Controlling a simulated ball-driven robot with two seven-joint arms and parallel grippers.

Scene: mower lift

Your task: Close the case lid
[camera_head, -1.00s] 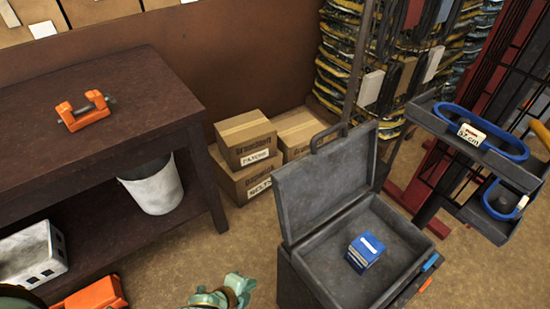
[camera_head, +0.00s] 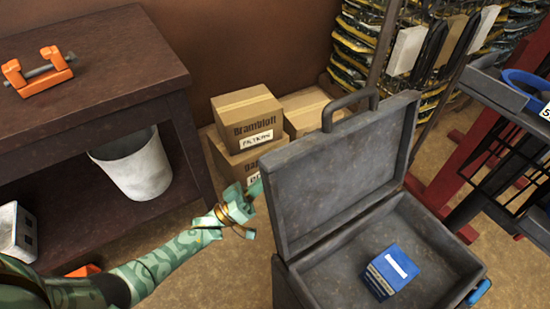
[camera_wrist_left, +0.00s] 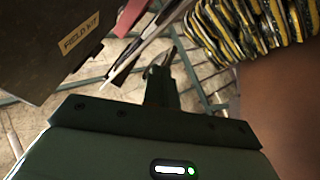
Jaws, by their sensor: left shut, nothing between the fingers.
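The dark grey case (camera_head: 432,236) stands at the lower right with its lid (camera_head: 345,170) raised, tilted up and back. A handle (camera_head: 350,104) is on the lid's top edge. A small blue box (camera_head: 391,272) lies inside the case. My green left gripper (camera_head: 252,190) is shut and empty, just left of the lid; I cannot tell if it touches. In the left wrist view, its fingers (camera_wrist_left: 161,82) point away from the camera, and a dark case surface (camera_wrist_left: 45,40) with a "FIELD KIT" label is at upper left. My right gripper is not in view.
Cardboard boxes (camera_head: 245,120) stand behind the gripper by the wall. A dark table (camera_head: 110,60) with an orange clamp (camera_head: 38,72) is at left, a white bucket (camera_head: 135,165) under it. A rack with a blue-rimmed tray (camera_head: 525,82) stands at right.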

